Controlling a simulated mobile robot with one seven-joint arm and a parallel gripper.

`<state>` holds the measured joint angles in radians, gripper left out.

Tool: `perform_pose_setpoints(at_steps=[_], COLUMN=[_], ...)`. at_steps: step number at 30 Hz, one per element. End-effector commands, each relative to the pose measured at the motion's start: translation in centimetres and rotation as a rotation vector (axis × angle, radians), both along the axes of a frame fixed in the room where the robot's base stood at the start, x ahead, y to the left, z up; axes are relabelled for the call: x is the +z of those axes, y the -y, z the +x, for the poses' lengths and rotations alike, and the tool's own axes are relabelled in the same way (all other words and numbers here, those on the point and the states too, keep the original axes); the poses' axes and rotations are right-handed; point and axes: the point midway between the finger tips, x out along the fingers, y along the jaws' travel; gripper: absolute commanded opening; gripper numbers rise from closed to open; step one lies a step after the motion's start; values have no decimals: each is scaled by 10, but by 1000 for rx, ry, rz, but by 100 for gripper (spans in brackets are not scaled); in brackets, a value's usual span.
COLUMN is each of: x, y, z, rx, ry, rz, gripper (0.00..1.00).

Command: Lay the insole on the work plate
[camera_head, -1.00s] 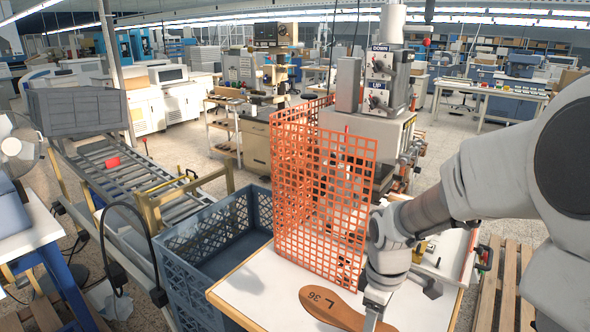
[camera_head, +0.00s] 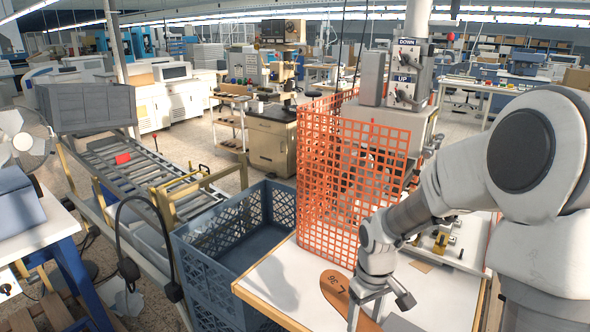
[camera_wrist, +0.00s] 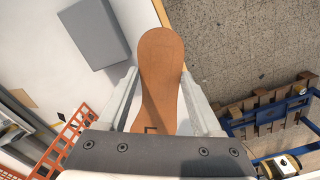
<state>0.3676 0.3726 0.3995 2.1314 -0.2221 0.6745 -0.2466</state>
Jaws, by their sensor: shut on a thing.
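The insole (camera_head: 337,285) is flat and orange-brown, with dark "L 36" lettering. My gripper (camera_head: 366,305) is shut on it over the white table in the head view. In the wrist view the insole (camera_wrist: 161,70) lies between both fingers, its rounded end pointing away from the palm. Its other end is hidden by the gripper body. I cannot tell from these frames how high it is above the table. The work plate cannot be made out with certainty; the orange guard and my arm cover much of the machine (camera_head: 385,115).
The orange mesh guard (camera_head: 345,190) stands on the white table (camera_head: 270,285) close behind my gripper. A blue crate (camera_head: 205,275) is left of the table. A grey block (camera_wrist: 94,33) shows in the wrist view. Small fixtures (camera_head: 440,240) sit right of the guard. A wooden pallet is beyond the edge.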

Motion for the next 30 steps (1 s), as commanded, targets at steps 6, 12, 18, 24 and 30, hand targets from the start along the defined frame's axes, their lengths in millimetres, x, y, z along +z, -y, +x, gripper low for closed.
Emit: perform_pose_setpoints(at_steps=[6, 12, 18, 24, 30], x=[-33, -47, -52, -49, -37], y=[-5, -7, -8, -7, -5], z=[15, 22, 24, 24, 19], rx=[-249, -383, -429, -417, -330], ry=[-4, -3, -2, -1, 1], rz=[-1, -3, -4, -3, -3], gripper=[13, 13, 13, 13, 13])
